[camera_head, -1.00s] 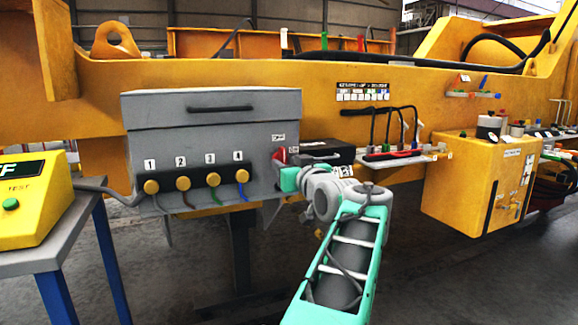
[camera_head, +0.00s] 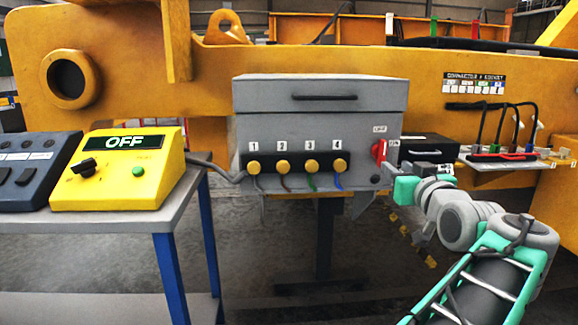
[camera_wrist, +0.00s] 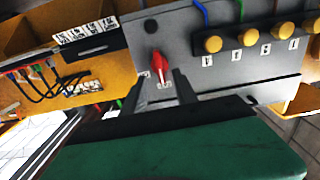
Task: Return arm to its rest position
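My arm reaches out from the lower right in the head view, with my gripper (camera_head: 388,172) just in front of the right end of the grey box (camera_head: 320,92). In the wrist view my gripper (camera_wrist: 158,88) shows two dark fingers spread apart with nothing between their tips. A red switch handle (camera_wrist: 160,65) on the box face lies just beyond the fingertips. It also shows in the head view (camera_head: 379,150), above and left of the gripper. Whether a finger touches it cannot be told.
The grey box carries several numbered yellow knobs (camera_head: 283,167) with cables. At left a table (camera_head: 178,218) holds a yellow tester (camera_head: 118,175) reading OFF. A yellow beam (camera_head: 440,65) runs behind. A shelf with tools (camera_head: 505,158) is right of the gripper.

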